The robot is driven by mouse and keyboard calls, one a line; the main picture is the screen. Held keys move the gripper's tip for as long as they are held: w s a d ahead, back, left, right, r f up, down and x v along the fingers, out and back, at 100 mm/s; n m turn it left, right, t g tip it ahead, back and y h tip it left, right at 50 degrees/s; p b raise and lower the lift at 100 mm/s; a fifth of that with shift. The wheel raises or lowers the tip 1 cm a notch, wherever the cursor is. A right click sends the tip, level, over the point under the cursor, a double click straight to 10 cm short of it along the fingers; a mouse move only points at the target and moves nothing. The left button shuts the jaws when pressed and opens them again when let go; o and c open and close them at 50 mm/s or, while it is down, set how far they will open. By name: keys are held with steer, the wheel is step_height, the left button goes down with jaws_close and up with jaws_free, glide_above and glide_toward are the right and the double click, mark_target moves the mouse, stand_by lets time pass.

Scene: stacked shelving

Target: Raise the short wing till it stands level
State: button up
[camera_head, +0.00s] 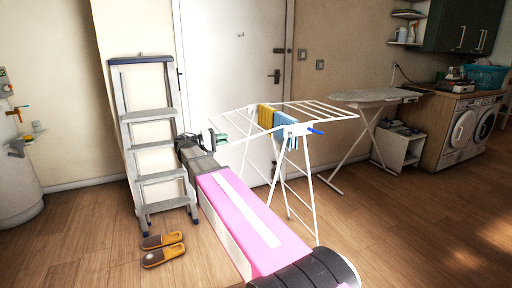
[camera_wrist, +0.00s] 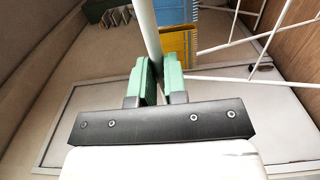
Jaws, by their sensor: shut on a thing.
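A white folding drying rack (camera_head: 309,185) stands upright in front of the door. Its left wing (camera_head: 236,111), seemingly the short one, reaches out toward my gripper (camera_head: 220,138) and looks close to level with the rack's top. The right wing (camera_head: 325,108) is also spread out. In the wrist view, the green fingers of my gripper (camera_wrist: 160,84) are closed around a white bar (camera_wrist: 147,32) of the rack. The exact contact is partly hidden between the fingers. A yellow cloth (camera_head: 265,117) and a blue cloth (camera_head: 284,122) hang on the rack's middle.
A stepladder (camera_head: 154,149) leans by the wall at the left, with orange slippers (camera_head: 163,250) on the floor before it. An ironing board (camera_head: 375,97) stands right of the rack, near a washing machine (camera_head: 462,129). Bare wooden floor lies in front.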

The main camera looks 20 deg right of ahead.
steer(key=r, duration=0.3)
steer(key=shift+a+r, duration=0.2)
steer(key=shift+r, duration=0.05)
stand_by(0.4)
steer(key=o, duration=0.7)
steer(key=shift+c, duration=0.2)
steer(key=shift+a, duration=0.1)
steer(key=a, duration=0.6)
steer(key=shift+a, duration=0.4)
steer(key=shift+s, duration=0.15)
